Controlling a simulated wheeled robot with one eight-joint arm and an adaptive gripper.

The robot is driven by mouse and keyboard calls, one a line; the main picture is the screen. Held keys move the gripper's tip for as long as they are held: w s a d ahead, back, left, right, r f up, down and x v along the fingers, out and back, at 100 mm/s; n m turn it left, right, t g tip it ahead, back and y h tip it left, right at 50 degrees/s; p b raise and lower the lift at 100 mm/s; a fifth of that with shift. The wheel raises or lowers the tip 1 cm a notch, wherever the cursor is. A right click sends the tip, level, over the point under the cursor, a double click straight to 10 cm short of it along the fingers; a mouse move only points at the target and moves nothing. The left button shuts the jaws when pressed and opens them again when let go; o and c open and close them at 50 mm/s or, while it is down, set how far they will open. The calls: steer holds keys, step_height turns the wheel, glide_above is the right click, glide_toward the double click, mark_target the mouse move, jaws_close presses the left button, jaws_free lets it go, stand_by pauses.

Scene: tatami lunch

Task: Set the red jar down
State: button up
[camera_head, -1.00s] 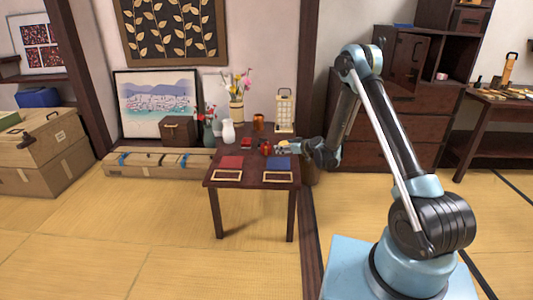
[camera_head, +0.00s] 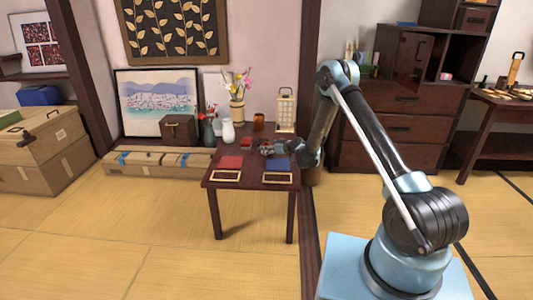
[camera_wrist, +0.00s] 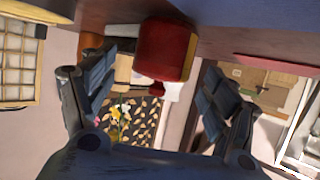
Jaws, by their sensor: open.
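The red jar (camera_wrist: 165,50) is in the middle of the wrist view, between the two spread fingers of my gripper (camera_wrist: 158,65). The wrist view is turned over, with the dark table at the top, and the jar's base appears to meet the table there. Gaps show between the jar and both fingers.
Red (camera_head: 231,162) and blue (camera_head: 278,164) flat pieces lie at the front. Flowers stand in a vase (camera_head: 237,110) behind.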

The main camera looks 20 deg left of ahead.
steer(key=x, duration=0.3)
steer(key=shift+a, duration=0.2)
steer(key=shift+a+f, duration=0.1)
steer(key=shift+a, duration=0.2)
steer(key=shift+w+d, duration=0.1)
steer(key=shift+d, duration=0.05)
steer(key=c, duration=1.3)
steer(key=o, duration=1.3)
steer(key=shift+d, duration=0.1)
